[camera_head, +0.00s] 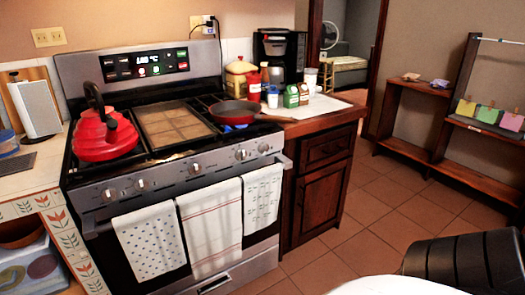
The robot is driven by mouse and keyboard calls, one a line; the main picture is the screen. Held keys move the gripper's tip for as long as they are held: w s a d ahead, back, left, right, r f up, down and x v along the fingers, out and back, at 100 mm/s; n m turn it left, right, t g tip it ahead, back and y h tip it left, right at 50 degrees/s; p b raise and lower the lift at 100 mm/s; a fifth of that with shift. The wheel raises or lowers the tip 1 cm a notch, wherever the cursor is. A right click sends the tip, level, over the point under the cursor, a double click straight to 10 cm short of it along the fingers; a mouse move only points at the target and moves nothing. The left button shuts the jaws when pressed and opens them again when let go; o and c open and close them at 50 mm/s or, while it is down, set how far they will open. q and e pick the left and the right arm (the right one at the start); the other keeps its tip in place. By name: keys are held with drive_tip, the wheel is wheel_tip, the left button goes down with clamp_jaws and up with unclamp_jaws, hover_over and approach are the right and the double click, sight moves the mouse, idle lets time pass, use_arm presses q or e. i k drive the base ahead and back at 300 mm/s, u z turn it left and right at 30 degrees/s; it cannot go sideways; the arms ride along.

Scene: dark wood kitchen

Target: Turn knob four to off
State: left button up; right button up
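The stove (165,170) stands at left centre with a row of several silver knobs along its sloped front panel. Counting from the left, the fourth knob (240,154) is right of centre, above the towels. Another knob (264,147) is just right of it, a third (194,168) is near the middle, and two more are at the left. The knobs' pointer marks are too small to read. A red pan (236,112) sits on the right burners with a bluish glow at its lower edge. Neither of my grippers is in view.
A red kettle (101,135) stands on the left burners. Several towels, including a striped one (212,225), hang on the oven handle. A wooden cabinet (322,190) adjoins the stove on the right. The tiled floor (365,235) in front of the cabinet is clear.

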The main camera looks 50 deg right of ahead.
sight(264, 148)
drive_tip(key=z, duration=1.15)
drive_tip(key=i, duration=0.75)
drive_tip(key=u, duration=0.25)
